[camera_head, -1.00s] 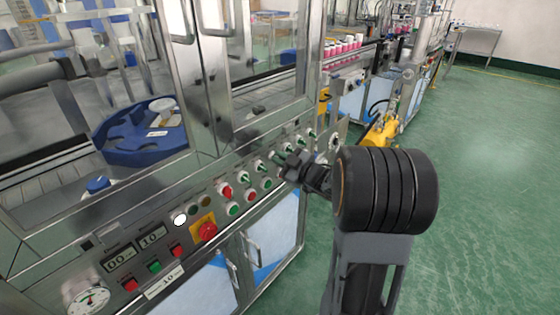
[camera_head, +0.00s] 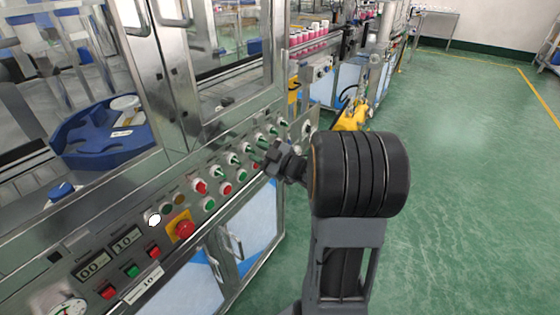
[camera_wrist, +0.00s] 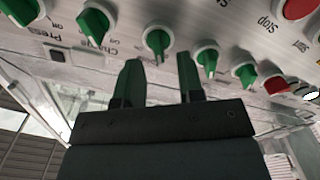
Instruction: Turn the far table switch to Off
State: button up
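A row of several green switches lies along the slanted front panel (camera_head: 140,228). In the wrist view, one green switch (camera_wrist: 156,40) is straight ahead of my gripper (camera_wrist: 158,70). The gripper's two green-lit fingers are apart with nothing between them. Their tips are close to this switch, one on each side of its line; I cannot tell if they touch it. More green switches (camera_wrist: 95,24) stand left of it and others (camera_wrist: 207,60) right. The label by the switch ahead is too blurred to read. In the head view, my gripper (camera_head: 268,152) partly covers the row.
A red emergency button (camera_head: 185,230) on a yellow plate and several red and green push buttons (camera_head: 225,188) sit nearer on the panel. Glass doors (camera_head: 215,60) rise behind it. A yellow device (camera_head: 352,115) stands beyond. The green floor (camera_head: 470,200) at right is open.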

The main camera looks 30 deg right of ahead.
jog(key=v, duration=1.1)
jog(key=shift+s+p, duration=0.25)
jog(key=shift+p, duration=0.2)
